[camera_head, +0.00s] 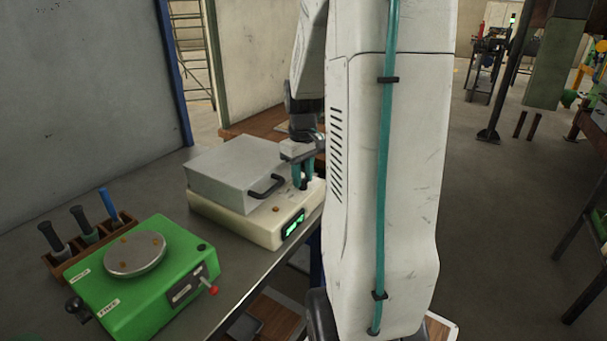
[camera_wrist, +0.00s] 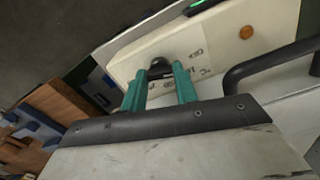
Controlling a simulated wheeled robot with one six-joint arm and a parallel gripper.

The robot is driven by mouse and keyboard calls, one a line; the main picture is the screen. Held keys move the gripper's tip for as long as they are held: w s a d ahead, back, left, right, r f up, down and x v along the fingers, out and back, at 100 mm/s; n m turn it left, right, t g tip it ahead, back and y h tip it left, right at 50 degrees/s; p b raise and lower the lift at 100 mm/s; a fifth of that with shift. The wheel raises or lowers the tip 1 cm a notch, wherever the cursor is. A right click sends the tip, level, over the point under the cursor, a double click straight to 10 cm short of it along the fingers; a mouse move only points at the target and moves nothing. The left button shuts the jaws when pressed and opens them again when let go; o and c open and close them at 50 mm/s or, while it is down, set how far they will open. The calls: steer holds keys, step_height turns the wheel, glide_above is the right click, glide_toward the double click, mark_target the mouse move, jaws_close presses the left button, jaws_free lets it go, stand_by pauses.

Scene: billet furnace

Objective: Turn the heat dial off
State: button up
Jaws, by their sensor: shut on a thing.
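The billet furnace (camera_head: 238,168) sits on the bench, with a grey lid box (camera_head: 235,170) on a cream base (camera_head: 228,223) and a lit green display (camera_head: 294,223) on its front. The heat dial (camera_wrist: 160,65) is a small black knob on the cream top, with printed marks beside it in the wrist view. My gripper (camera_head: 303,184) points down at the furnace's right corner. Its teal fingers, also in the wrist view (camera_wrist: 160,82), are shut on the dial, one on each side. The marks are partly hidden, so I cannot read the dial's setting.
The lid's black handle (camera_head: 266,188) is close beside my gripper. An orange button (camera_wrist: 246,32) is on the cream top. A green device with a round plate (camera_head: 135,256) and a wooden rack of tools (camera_head: 92,243) stand at left. The bench edge is in front.

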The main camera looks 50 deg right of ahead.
mark_target(303, 179)
steer(key=shift+w+r+n, duration=0.1)
steer(key=shift+n, duration=0.3)
steer(key=o, duration=1)
step_height(303, 179, up, 8)
steer(key=shift+f, duration=0.15)
stand_by(0.5)
